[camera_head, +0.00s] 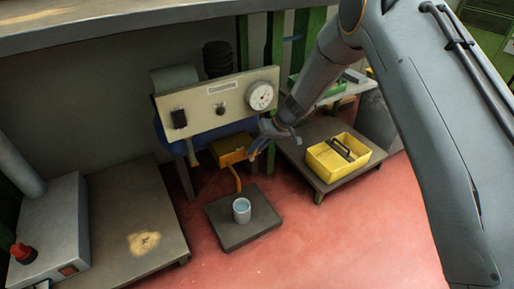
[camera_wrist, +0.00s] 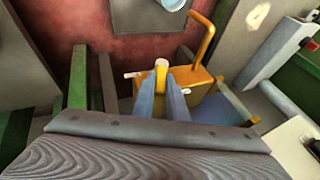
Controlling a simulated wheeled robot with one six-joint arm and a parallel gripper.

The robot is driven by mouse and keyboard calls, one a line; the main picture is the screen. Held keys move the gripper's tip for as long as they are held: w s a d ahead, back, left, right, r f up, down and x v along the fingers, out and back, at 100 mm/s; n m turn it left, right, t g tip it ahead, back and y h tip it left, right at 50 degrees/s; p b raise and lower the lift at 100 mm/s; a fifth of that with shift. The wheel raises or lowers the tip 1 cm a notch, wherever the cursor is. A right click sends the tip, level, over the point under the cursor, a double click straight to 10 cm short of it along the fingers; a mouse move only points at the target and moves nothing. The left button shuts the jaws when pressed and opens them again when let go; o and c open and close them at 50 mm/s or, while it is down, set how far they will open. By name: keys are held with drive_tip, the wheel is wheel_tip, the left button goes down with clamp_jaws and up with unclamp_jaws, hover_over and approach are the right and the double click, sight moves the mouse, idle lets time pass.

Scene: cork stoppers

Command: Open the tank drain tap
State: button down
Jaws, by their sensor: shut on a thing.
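The tank (camera_head: 228,150) is an orange-yellow box under the cream gauge panel. It also shows in the wrist view (camera_wrist: 200,75), with a bent orange pipe (camera_wrist: 205,40) rising from its edge there. In the head view the pipe runs down towards a cup. My gripper (camera_head: 259,148) is at the tank's right side. In the wrist view my gripper's blue-grey fingers (camera_wrist: 167,84) are shut on the yellow tap handle (camera_wrist: 161,68). A small white piece (camera_wrist: 133,75) sticks out left of the handle. The fingers hide part of the tap.
A white cup (camera_head: 241,212) stands on a low dark platform (camera_head: 225,232) below the pipe. A yellow tray (camera_head: 325,172) sits on a stand to the right. The gauge panel (camera_head: 215,105) is just above my gripper. Red floor lies open in front.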

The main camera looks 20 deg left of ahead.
drive_tip(key=shift+s+a+r+n+t+h+p, duration=0.25)
drive_tip(key=shift+t+h+p, duration=0.25)
drive_tip(key=shift+p, duration=0.5)
drive_tip(key=shift+s+a+r+n+t+h+p, duration=0.1)
drive_tip(key=shift+s+a+t+h+p, duration=0.25)
drive_tip(key=shift+p, duration=0.65)
drive_tip(key=t+h+p, duration=0.1)
drive_tip(key=p, duration=0.2)
drive_tip(key=shift+s, duration=0.2)
drive_tip(key=shift+a+p, duration=0.1)
drive_tip(key=shift+p, duration=0.45)
drive_tip(key=shift+a+f+t+h+p, duration=0.1)
drive_tip(key=shift+t+h+p, duration=0.25)
drive_tip(key=shift+p, duration=0.5)
drive_tip(key=c, duration=1.8)
unclamp_jaws()
drive_tip(key=shift+s+a, duration=0.1)
drive_tip(key=shift+o, duration=0.2)
drive_tip(key=shift+d, duration=0.2)
drive_tip(key=p+v, duration=0.1)
drive_tip(key=v, duration=0.6)
drive_tip(key=shift+r+p, duration=0.3)
drive_tip(key=shift+r, duration=0.05)
